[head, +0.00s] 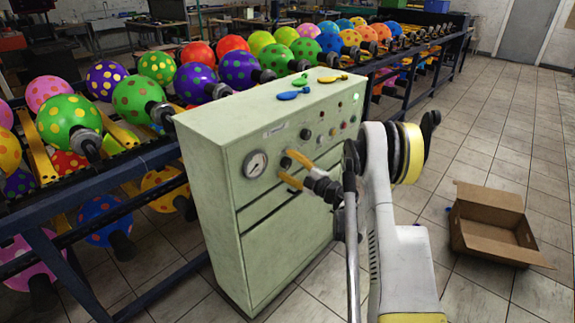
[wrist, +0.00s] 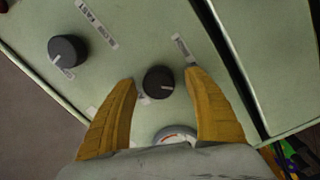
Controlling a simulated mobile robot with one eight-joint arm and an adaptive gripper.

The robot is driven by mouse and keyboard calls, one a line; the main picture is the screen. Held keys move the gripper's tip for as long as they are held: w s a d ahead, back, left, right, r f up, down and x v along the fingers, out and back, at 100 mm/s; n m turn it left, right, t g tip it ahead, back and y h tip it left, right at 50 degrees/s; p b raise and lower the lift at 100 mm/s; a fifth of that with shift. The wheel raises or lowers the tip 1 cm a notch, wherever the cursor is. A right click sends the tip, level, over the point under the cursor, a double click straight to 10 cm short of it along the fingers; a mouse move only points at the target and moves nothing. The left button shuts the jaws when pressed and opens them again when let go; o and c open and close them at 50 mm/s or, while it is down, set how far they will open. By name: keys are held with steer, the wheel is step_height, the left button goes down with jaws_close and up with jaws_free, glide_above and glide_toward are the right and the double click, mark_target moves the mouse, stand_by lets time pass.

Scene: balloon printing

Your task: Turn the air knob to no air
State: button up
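A round black knob (wrist: 159,80) sits on the pale green panel of the machine cabinet. My gripper (wrist: 160,78) is open, with one yellow finger on each side of this knob. Small gaps seem to show between knob and fingertips, but I cannot tell contact for sure. Small white labels (wrist: 182,48) lie beside it, too blurred to read. A second black knob (wrist: 68,50) with a white pointer mark sits to the left, near a label that seems to read slow and fast. In the head view my gripper (head: 284,170) is at the panel, right of the pressure gauge (head: 256,164).
The green cabinet (head: 215,155) has flat balloons (head: 293,94) on top. A rack of dotted balloons (head: 65,120) stands behind and left of it. An open cardboard box (head: 492,225) lies on the floor at right.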

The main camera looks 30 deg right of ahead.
steer(key=v, duration=0.7)
steer(key=shift+s, duration=0.25)
stand_by(0.4)
